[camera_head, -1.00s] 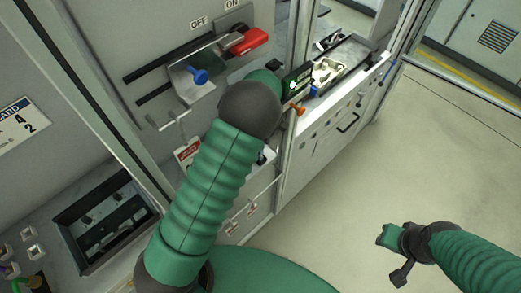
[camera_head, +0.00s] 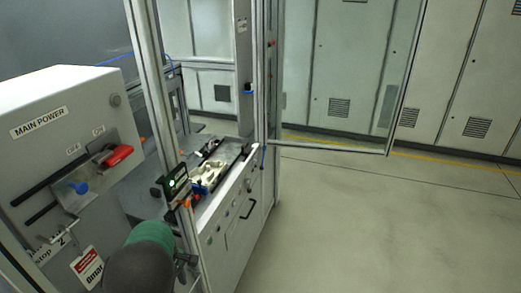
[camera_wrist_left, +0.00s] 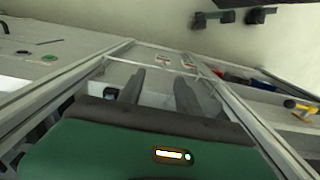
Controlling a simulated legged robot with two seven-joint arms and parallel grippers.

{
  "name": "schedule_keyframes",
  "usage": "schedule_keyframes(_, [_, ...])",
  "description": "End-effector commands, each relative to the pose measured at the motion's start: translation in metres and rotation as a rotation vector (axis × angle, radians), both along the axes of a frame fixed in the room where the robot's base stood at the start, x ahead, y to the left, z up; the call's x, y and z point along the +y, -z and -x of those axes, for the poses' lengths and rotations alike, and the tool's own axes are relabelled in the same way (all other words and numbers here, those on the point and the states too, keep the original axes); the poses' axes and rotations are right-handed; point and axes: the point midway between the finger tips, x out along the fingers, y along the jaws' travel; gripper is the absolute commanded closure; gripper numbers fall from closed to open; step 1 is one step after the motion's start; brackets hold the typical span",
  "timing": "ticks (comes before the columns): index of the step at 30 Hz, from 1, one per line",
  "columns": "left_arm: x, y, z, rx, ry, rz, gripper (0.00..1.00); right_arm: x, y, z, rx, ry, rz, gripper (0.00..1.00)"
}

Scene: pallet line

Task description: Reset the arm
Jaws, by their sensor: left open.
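My left arm (camera_head: 145,262) shows at the bottom of the head view, green with a dark grey joint, in front of the main power panel and the workbench. In the left wrist view my left gripper (camera_wrist_left: 160,90) has its two grey fingers apart with nothing between them. Metal frame bars and the bench lie beyond the fingers. In the head view the gripper cannot be made out clearly. My right gripper does not show in the head view.
The main power box (camera_head: 60,140) has a red handle (camera_head: 118,155) and a blue knob (camera_head: 78,188). A metal post (camera_head: 150,100) stands beside it. A tray (camera_head: 208,178) of parts lies on the bench. Open floor (camera_head: 370,220) is at the right.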

Motion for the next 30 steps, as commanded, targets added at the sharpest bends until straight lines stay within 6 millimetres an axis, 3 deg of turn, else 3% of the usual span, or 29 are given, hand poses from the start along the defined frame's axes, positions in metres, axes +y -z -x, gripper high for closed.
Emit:
schedule_keyframes(5, [-0.002,-0.016,0.023,-0.02,0.125,0.019,0.59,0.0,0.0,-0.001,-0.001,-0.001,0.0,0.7])
schedule_keyframes(11, [-0.019,-0.037,0.057,-0.053,0.34,0.019,0.59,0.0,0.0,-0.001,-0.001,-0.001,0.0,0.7])
schedule_keyframes(18, [-0.047,-0.067,0.121,-0.129,0.776,-0.033,0.59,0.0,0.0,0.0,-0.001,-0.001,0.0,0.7])
schedule_keyframes(24, [-0.058,-0.08,0.172,-0.184,1.163,-0.127,0.59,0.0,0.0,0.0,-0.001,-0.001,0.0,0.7])
schedule_keyframes(30, [-0.058,-0.079,0.179,-0.189,1.225,-0.144,0.59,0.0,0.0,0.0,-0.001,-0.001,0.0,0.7])
